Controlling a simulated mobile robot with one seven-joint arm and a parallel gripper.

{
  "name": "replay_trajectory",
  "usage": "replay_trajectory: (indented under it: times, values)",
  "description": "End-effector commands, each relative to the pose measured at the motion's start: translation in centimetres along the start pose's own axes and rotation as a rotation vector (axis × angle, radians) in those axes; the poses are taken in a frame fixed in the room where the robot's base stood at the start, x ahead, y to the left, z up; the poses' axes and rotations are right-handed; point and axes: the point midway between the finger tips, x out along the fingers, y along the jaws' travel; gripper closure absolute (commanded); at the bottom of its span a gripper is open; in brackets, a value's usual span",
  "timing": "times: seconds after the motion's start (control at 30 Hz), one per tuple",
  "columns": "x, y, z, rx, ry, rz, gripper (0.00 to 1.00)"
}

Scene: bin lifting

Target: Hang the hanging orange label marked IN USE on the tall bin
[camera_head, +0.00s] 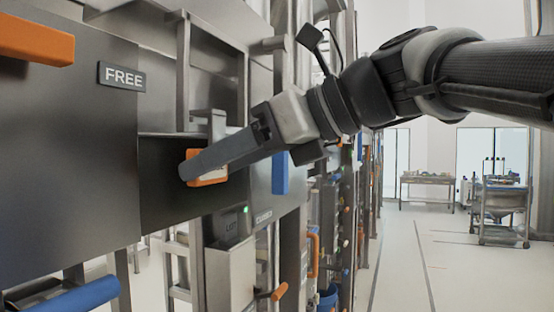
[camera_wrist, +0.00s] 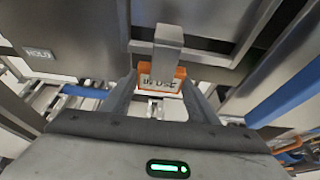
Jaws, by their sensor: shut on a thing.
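The orange label (camera_head: 213,178) is at the tips of my gripper (camera_head: 187,171), in front of a dark steel face. In the wrist view the label (camera_wrist: 176,72) sits between my two fingers (camera_wrist: 160,84), and its white panel reads IN USE. My gripper is shut on the label. A grey metal piece (camera_wrist: 168,40) covers part of the label's top; I cannot tell whether the label hangs on it. A large steel bin body (camera_head: 65,160) with a FREE plate (camera_head: 122,76) fills the left; I cannot tell for certain that it is the tall bin.
An orange bar (camera_head: 35,40) and a blue handle (camera_head: 65,298) project at the left. A blue bar (camera_head: 280,173) stands right of my fingers. Steel uprights and a lift column (camera_head: 230,275) are close below. The floor (camera_head: 420,265) at right is open, with carts farther back.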

Motion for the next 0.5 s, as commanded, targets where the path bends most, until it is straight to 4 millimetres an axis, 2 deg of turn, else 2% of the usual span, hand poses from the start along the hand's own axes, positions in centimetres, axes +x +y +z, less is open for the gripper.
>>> replay_trajectory:
  times: [0.43, 0.47, 0.5]
  values:
    - [0.15, 0.0, -0.43, -0.001, -0.001, -0.001, 0.64]
    - [0.15, 0.0, -0.43, -0.001, -0.001, -0.001, 0.44]
    - [0.15, 0.0, -0.44, -0.001, -0.001, -0.001, 0.37]
